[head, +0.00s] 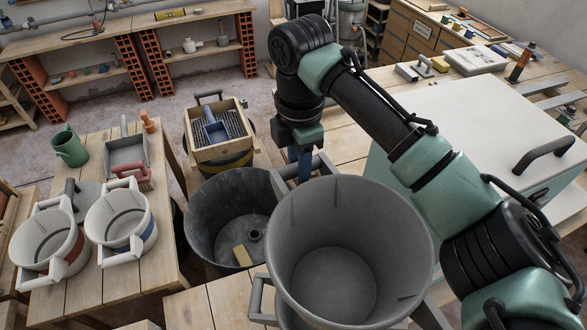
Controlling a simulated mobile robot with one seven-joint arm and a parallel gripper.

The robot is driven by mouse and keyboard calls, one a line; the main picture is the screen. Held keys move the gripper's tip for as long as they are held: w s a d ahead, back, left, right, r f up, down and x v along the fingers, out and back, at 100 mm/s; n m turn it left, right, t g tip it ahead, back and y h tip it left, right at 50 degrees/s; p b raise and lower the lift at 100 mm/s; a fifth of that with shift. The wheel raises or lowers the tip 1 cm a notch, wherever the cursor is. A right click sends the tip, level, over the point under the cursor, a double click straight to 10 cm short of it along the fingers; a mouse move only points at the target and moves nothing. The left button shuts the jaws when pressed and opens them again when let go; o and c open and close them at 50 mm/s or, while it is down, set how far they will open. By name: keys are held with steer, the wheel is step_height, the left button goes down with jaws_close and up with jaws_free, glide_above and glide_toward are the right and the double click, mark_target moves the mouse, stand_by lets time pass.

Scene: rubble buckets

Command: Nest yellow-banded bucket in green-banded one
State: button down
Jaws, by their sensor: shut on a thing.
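A large grey bucket (322,270) fills the front centre, its open mouth facing up and its inside empty. My gripper (304,168) is shut on this bucket's handle at the upper left of the rim. The fingertips are partly hidden behind the handle. No coloured band shows on the grey bucket, as its outer wall is mostly hidden. A grey handle (256,298) sticks out low on its left, seemingly from another bucket underneath; I cannot tell how the two sit together. No green band shows.
A black tub (201,215) holding a sponge stands left of the grey bucket. White buckets with a red band (45,245) and a blue band (121,226) stand on the left bench. A wooden sieve (222,152) rests behind. A pale worktop (490,100) lies right.

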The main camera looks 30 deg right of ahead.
steer(key=shift+w, duration=0.1)
steer(key=shift+r+p, duration=0.1)
steer(key=shift+p, duration=0.2)
step_height(320, 180, down, 5)
steer(key=shift+r+b, duration=0.2)
steer(key=shift+b, duration=0.95)
steer(key=shift+f, duration=0.4)
stand_by(0.6)
steer(key=shift+f+b, duration=0.8)
steer(key=shift+f, duration=1.15)
